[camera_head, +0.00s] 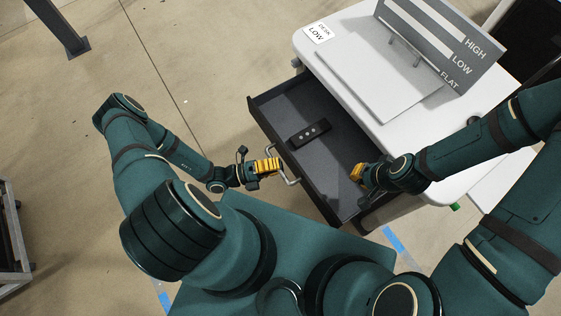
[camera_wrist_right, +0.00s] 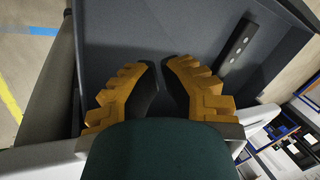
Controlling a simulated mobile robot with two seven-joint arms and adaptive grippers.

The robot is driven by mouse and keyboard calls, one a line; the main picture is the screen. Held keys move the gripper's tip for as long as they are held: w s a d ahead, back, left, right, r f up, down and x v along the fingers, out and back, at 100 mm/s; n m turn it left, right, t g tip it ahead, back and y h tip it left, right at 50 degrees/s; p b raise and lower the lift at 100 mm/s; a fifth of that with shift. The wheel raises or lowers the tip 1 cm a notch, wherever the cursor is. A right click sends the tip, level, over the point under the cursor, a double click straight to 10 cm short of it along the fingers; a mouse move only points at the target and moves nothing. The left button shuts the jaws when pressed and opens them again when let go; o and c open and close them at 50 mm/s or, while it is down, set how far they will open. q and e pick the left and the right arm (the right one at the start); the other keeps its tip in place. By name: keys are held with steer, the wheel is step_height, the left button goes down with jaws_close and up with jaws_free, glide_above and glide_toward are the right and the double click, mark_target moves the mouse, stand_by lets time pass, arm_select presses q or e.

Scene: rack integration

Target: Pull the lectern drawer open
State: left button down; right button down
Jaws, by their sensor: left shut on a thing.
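The lectern drawer (camera_head: 335,180) is a dark grey box standing well out from under the white lectern top (camera_head: 345,85). It also shows in the right wrist view (camera_wrist_right: 190,30). A light metal bar handle (camera_head: 286,168) is on its front. My left gripper (camera_head: 268,167) has yellow fingers and is shut on the drawer handle. My right gripper (camera_head: 358,173) is over the drawer's right part. In the right wrist view its yellow fingers (camera_wrist_right: 163,78) stand apart with nothing between them. A black remote-like item (camera_head: 309,134) with several pale buttons lies inside the drawer.
A grey panel (camera_head: 430,40) marked HIGH, LOW and FLAT stands on the lectern top. A small white label (camera_head: 318,32) lies at its corner. A metal frame (camera_head: 14,235) stands at the far left. The floor (camera_head: 200,60) left of the lectern is clear.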

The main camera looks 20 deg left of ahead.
arm_select(q)
steer(key=c, duration=1)
jaws_free()
steer(key=v, duration=1.2)
